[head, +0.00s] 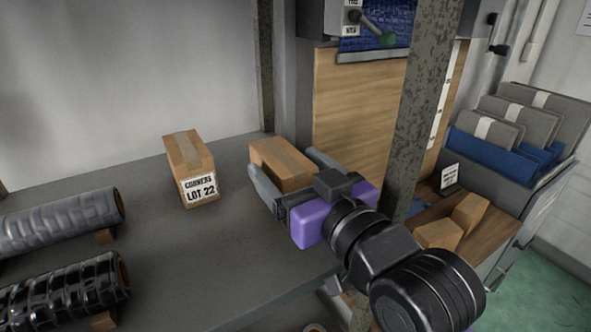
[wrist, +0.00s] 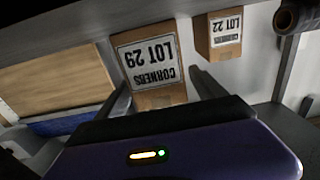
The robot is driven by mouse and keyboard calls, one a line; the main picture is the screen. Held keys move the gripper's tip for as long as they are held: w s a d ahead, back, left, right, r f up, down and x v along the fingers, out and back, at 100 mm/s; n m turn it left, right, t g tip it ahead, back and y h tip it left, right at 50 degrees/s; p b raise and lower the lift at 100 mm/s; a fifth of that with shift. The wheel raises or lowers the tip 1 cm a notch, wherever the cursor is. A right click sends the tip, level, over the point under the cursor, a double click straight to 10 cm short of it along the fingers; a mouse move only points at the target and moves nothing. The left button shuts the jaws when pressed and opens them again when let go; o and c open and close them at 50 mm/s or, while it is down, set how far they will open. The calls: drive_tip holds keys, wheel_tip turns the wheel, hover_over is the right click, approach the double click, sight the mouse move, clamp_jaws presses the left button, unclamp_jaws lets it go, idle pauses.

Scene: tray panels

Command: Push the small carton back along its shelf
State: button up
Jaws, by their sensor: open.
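A small brown carton (head: 280,152) with a tape strip on top stands on the grey shelf (head: 200,250), near the post. In the wrist view this carton (wrist: 150,92) shows a white label, upside down, reading CORNERS LOT 29. My gripper (head: 283,166) is open, with one finger on each side of this carton. I cannot tell whether the fingers or palm touch it. A second carton (head: 187,152), labelled CORNERS LOT 22, stands upright to its left, apart from it. The second carton (wrist: 225,37) also shows in the wrist view.
Wrapped rolls (head: 60,220) lie on the shelf at the left. A speckled metal post (head: 425,85) rises close to my arm on the right. Beyond it, two more cartons (head: 438,234) lie on a wooden surface by grey-and-blue folders (head: 500,125). The shelf's front middle is clear.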

drive_tip(key=c, duration=1.7)
drive_tip(key=shift+w+a, duration=0.2)
